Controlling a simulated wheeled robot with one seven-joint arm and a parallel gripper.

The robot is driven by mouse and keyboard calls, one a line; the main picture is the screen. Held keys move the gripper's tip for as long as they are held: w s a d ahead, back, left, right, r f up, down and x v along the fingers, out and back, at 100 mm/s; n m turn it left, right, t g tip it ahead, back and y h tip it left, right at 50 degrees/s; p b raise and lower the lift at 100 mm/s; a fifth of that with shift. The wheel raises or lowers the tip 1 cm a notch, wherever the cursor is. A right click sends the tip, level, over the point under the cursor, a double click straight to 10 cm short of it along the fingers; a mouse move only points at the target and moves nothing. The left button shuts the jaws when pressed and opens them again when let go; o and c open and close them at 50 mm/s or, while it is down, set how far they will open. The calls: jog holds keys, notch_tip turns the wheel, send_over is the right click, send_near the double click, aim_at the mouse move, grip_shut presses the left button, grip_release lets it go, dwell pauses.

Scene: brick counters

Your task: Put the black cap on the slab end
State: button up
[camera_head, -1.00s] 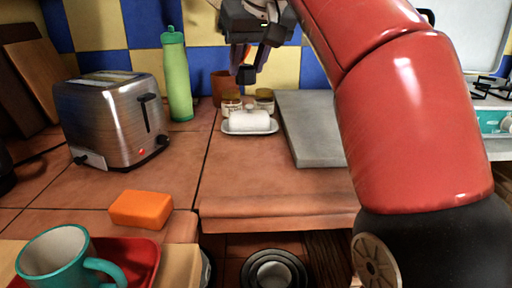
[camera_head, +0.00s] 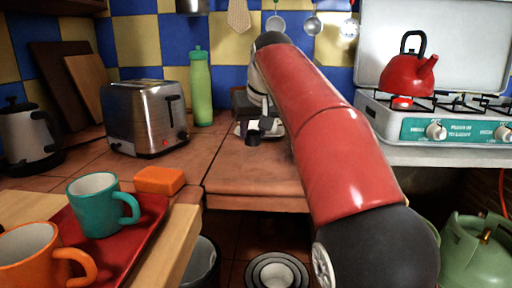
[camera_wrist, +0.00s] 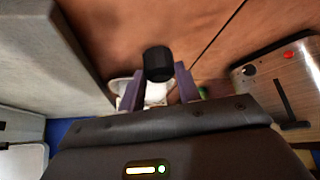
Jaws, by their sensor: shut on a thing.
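The black cap (camera_head: 253,138) is held at my gripper (camera_head: 259,127), over the tiled counter in front of the white butter dish. In the wrist view the cap (camera_wrist: 158,62) shows as a dark round-edged piece between the tips of my gripper (camera_wrist: 159,72), which is shut on it. The grey slab (camera_wrist: 45,55) lies at the left in the wrist view, apart from the cap. In the head view my red arm hides most or all of the slab.
The white butter dish (camera_wrist: 156,94) is partly hidden behind my fingers. The toaster (camera_head: 147,118) and green bottle (camera_head: 201,90) stand to the left. An orange sponge (camera_head: 159,180) lies near the front edge. The stove (camera_head: 440,128) is at the right. Bare counter lies in front of the cap.

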aim_at(255, 135)
notch_tip(255, 135, down, 3)
jog(key=shift+b, duration=0.95)
jog(key=shift+r, duration=0.15)
jog(key=o, duration=0.9)
jog(key=shift+o, duration=0.2)
